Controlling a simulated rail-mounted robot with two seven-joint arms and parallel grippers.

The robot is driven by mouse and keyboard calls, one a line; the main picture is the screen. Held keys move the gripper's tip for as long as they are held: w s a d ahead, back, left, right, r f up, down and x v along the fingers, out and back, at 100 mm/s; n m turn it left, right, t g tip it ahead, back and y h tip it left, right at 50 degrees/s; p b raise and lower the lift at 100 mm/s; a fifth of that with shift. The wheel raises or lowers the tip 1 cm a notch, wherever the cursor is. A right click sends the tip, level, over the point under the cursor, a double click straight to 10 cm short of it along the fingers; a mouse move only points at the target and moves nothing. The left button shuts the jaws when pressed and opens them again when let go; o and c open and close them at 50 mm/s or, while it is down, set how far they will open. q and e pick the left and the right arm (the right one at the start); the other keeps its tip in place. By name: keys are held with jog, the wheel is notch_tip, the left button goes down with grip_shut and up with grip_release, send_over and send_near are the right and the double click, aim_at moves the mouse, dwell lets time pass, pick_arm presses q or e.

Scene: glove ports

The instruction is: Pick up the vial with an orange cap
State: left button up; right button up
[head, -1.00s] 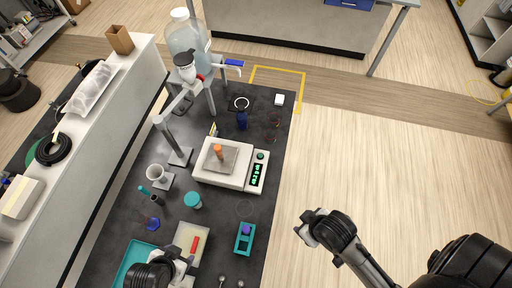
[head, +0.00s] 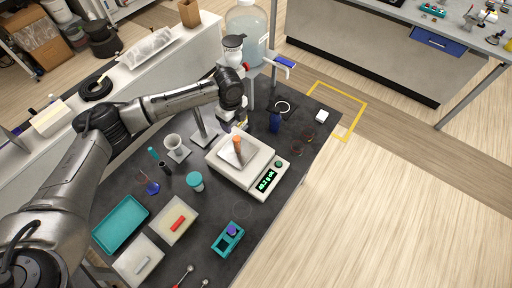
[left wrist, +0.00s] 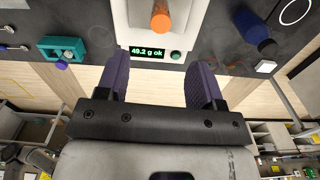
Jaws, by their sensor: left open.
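The vial with an orange cap (head: 238,145) stands on the pan of a white balance (head: 264,168) in the head view. In the left wrist view the orange cap (left wrist: 161,20) is at the top centre, beyond the fingertips. My left gripper (head: 238,122) is above the back part of the balance, close to the vial in the picture. In the left wrist view my left gripper (left wrist: 159,76) is open, with nothing between its two purple-grey fingers. My right gripper is out of view.
A dark blue bottle (head: 275,122) stands behind the balance. A teal-lidded jar (head: 195,181), trays (head: 118,224) and a teal rack (head: 228,240) are nearer the front. The bench's right edge is close to the balance.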

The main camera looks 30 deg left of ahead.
aim_at(236, 138)
pick_arm(q)
notch_tip(236, 138, down, 8)
jog(key=shift+w+f+p, duration=0.1)
jog(key=shift+p, duration=0.35)
jog(key=shift+f, duration=0.5)
jog(key=shift+d+f+p, duration=0.1)
jog(key=shift+f+p, duration=0.55)
jog(key=shift+f, duration=1.5)
jog(key=shift+c, duration=0.2)
jog(key=c, duration=0.9)
jog(key=shift+r, duration=0.15)
jog(key=shift+c, duration=0.2)
